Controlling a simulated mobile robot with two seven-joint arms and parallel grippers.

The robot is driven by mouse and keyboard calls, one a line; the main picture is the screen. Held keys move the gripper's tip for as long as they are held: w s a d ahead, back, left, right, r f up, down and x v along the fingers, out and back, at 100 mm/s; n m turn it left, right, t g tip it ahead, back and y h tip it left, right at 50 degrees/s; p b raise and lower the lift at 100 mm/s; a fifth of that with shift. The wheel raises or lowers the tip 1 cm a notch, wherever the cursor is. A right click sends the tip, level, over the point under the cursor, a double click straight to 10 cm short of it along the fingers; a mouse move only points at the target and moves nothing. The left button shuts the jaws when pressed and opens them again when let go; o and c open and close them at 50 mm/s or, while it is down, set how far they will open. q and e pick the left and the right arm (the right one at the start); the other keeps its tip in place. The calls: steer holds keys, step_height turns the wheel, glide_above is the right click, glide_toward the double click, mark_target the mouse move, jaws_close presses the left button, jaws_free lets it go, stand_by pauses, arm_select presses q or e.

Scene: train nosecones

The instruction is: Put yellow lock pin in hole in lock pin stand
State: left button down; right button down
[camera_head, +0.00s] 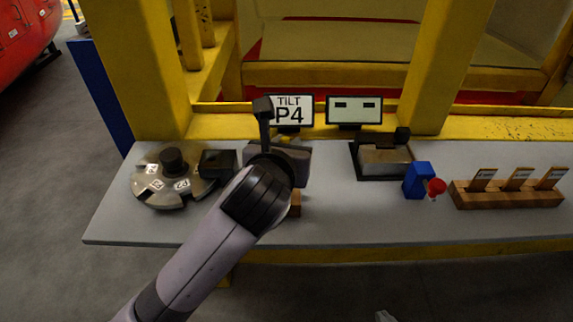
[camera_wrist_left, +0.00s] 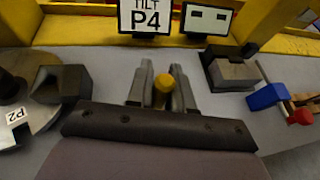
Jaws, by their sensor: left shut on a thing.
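My left gripper (camera_wrist_left: 166,88) is shut on the yellow lock pin (camera_wrist_left: 163,82), whose rounded yellow end shows between the two grey fingers in the left wrist view. In the head view my left gripper (camera_head: 277,152) is over the middle-left of the table, and the arm hides the pin. A small brown wooden block (camera_head: 295,204) shows partly from behind my left arm; it may be the lock pin stand, but no hole can be seen. A pale tip at the bottom edge seems to be my right gripper (camera_head: 385,316); its jaws cannot be made out.
A grey round dial (camera_head: 168,193) with labels and a black block (camera_head: 217,163) stand left on the table (camera_head: 350,220). Right are a black-and-grey fixture (camera_head: 384,162), a blue block (camera_head: 417,180) with a red knob, and a wooden rack (camera_head: 508,196) with tags. Two screens stand behind.

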arm_select(q)
steer(key=shift+f, duration=2.4)
steer(key=shift+f, duration=0.1)
steer(key=c, duration=1)
jaws_free()
steer(key=v, duration=1.2)
